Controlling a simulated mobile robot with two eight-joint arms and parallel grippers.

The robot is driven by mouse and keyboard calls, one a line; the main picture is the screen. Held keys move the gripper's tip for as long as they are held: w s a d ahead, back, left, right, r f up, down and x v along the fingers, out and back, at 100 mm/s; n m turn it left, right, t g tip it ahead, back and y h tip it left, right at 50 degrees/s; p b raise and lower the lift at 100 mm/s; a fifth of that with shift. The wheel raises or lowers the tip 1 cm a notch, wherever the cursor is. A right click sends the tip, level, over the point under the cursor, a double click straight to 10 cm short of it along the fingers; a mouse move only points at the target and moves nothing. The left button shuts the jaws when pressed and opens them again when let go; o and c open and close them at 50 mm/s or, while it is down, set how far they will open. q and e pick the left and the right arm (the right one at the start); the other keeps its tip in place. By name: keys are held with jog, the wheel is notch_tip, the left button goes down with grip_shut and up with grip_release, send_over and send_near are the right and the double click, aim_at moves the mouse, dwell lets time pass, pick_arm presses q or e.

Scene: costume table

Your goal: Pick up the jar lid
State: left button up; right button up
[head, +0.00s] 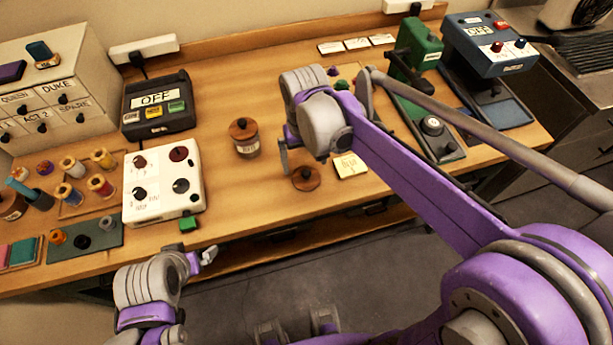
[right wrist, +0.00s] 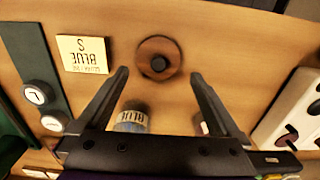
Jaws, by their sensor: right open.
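The jar lid (head: 305,178), a round brown wooden disc with a dark knob, lies flat on the table near its front edge. In the right wrist view the lid (right wrist: 158,58) lies just beyond and between the fingertips, not touching them. My right gripper (right wrist: 160,76) is open and empty above the table. A jar with a blue label (right wrist: 130,117) shows between its fingers; my right arm hides it in the head view. Another jar (head: 246,146), with a brown lid on, stands left of the loose lid. My left gripper (head: 205,256) is off the table's front edge, its jaws unclear.
A yellow note (head: 349,166) lies right of the lid. A white knob box (head: 163,186), a dark box reading OFF (head: 158,104) and thread spools (head: 101,186) are on the left. A green device (head: 416,48) and a blue device (head: 490,45) stand at the back right.

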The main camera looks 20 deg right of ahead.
aim_at(306, 173)
notch_tip(306, 173, down, 6)
jog(key=shift+d+r, duration=0.15)
jog(key=shift+r, duration=0.1)
jog(key=shift+s, duration=0.1)
jog(key=c, duration=1)
jog(key=shift+r, duration=0.2)
